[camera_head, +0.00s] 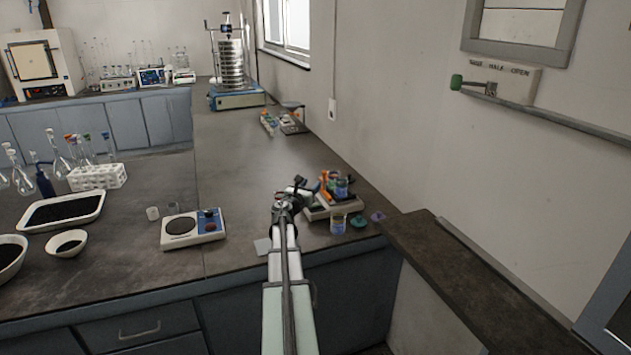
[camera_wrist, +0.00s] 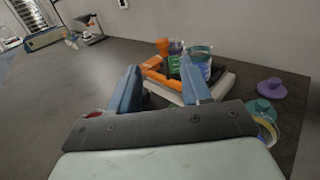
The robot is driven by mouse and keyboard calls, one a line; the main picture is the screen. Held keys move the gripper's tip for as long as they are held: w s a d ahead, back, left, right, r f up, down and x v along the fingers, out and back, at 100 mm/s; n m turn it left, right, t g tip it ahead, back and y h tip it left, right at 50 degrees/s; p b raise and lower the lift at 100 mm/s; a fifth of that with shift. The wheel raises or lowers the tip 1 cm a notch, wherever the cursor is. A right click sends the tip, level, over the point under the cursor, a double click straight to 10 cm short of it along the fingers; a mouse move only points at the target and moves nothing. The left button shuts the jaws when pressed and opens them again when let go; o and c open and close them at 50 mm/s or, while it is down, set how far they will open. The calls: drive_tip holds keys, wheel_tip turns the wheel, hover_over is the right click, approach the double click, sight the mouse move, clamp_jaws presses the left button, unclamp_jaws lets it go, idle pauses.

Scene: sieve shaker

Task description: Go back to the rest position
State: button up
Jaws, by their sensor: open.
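My gripper (camera_head: 290,193) is over the right part of the dark bench, close to a grey tray of small containers. In the wrist view, my gripper (camera_wrist: 158,88) shows two blue fingers spread apart with nothing held between them. The sieve shaker (camera_head: 232,75), a stack of round metal sieves on a blue base, stands at the far end of the bench, well away from my gripper.
A tray (camera_wrist: 222,90) with orange and blue containers lies just beyond the fingers. A balance (camera_head: 193,229) stands left. The bench behind is mostly clear; a wall bounds the right.

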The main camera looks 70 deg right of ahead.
drive_tip(key=shift+a, duration=0.7)
drive_tip(key=shift+a, duration=0.1)
